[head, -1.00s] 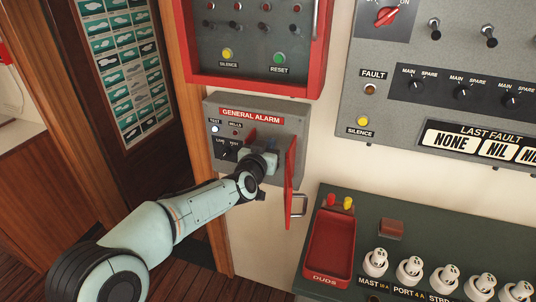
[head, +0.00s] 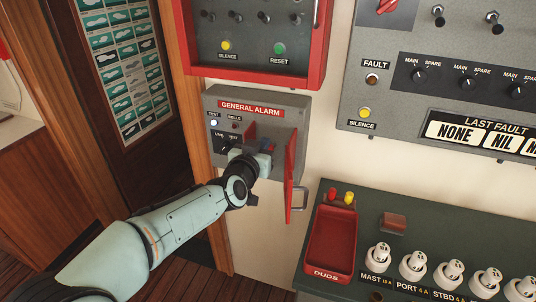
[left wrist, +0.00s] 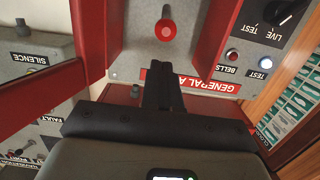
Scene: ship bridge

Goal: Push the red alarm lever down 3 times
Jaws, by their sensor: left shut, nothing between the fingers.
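In the head view a small bit of red shows by my gripper, and most of the lever is hidden. My left gripper (head: 262,152) is at the box's opening. In the left wrist view the gripper (left wrist: 164,66) is shut and empty. My right gripper is not in view.
A red-framed panel (head: 258,78) is above. A dark green console (head: 290,281) with a red tray (head: 333,240) lies at lower right.

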